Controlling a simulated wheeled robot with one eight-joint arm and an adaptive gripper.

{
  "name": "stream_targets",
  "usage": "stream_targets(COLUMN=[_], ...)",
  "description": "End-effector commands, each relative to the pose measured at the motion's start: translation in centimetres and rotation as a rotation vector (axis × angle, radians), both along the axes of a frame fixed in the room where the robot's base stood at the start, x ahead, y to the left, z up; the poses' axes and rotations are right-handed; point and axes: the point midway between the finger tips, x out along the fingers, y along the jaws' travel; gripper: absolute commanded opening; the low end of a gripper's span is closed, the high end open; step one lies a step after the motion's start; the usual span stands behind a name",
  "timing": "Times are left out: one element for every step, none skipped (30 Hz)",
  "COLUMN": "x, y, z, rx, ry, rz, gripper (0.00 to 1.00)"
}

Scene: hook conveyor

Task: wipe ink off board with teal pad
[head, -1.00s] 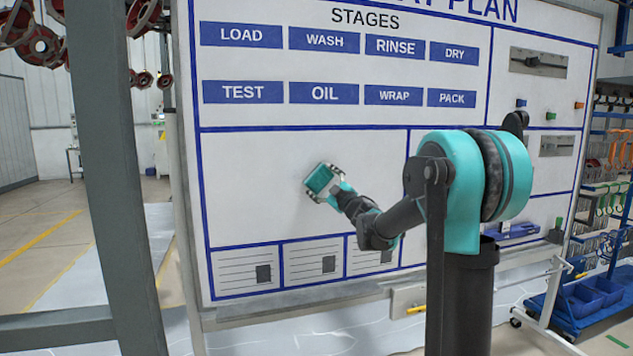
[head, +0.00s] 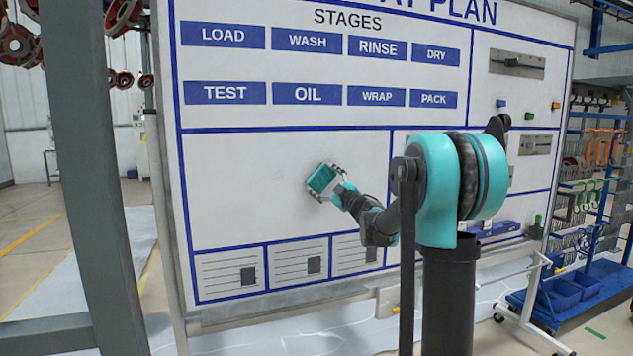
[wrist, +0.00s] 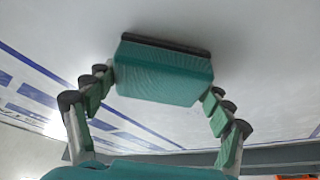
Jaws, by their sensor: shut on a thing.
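The teal pad (head: 321,178) is at the white board (head: 250,165), in front of its blank lower-left panel. My gripper (head: 328,184) is shut on the pad. In the wrist view the pad (wrist: 165,78) sits between the two fingers of my gripper (wrist: 160,86), one on each side. The pad's dark edge faces the board surface (wrist: 255,45); I cannot tell for sure whether it touches. I see no clear ink mark on the panel; the part behind the pad is hidden.
Blue stage labels (head: 307,93) fill the panel above, and small cards (head: 296,264) line the panel's bottom. A grey post (head: 85,180) stands at the left. A blue trolley (head: 575,295) stands at the right. The panel left of the pad is clear.

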Motion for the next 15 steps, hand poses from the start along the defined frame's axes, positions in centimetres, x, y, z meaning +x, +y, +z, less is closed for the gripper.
stream_targets(x=[0.1,0.1,0.1,0.2,0.3,0.4,0.4,0.4,0.3,0.3,0.3,0.2,0.2,0.2,0.1], y=[-0.3,-0.4,-0.4,-0.4,-0.3,-0.3,-0.3,-0.2,-0.1,0.0,0.2,0.4,0.6,0.8,1.1], z=[0.0,0.0,0.0,0.0,0.0,0.0,0.0,0.0,0.0,0.0,0.0,0.0,0.0,0.0,0.0], rx=[0.000,0.000,0.000,0.000,0.000,0.000,0.000,0.000,0.000,0.000,0.000,-0.001,-0.001,-0.001,-0.001], ry=[0.000,0.000,0.000,0.000,0.000,0.000,0.000,0.000,0.000,-0.001,-0.001,0.000,0.000,0.000,0.000], rz=[0.000,0.000,0.000,0.001,0.001,0.001,0.001,0.001,0.001,0.002,0.002,0.003,0.003,0.002,0.002], gripper=[0.42,0.42,0.42,0.42,0.42,0.42,0.42,0.42,0.42,0.42,0.42,0.42,0.42,0.42,0.42])
